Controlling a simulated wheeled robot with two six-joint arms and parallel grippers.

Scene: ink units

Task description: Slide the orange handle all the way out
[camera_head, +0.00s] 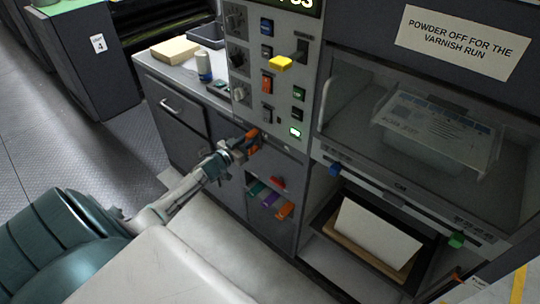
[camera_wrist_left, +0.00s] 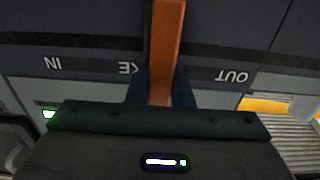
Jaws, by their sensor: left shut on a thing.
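The orange handle (camera_head: 254,137) stands out from the front of the dark grey machine, below the switch panel. My left gripper (camera_head: 243,146) has reached it from the left and is shut on it. In the left wrist view the orange handle (camera_wrist_left: 166,45) runs upright between the two dark fingers of the gripper (camera_wrist_left: 160,88). Upside-down lettering on the strip behind it reads "IN" at the left and "OUT" at the right, with "KE" partly hidden beside the handle. My right gripper is not in view.
Below the handle, an open recess holds purple, green and orange items (camera_head: 285,210) under a red knob (camera_head: 278,182). A yellow-tipped lever (camera_head: 281,63) sticks out of the panel above. A counter (camera_head: 180,65) holds a tan block. A windowed cover (camera_head: 420,130) is at right.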

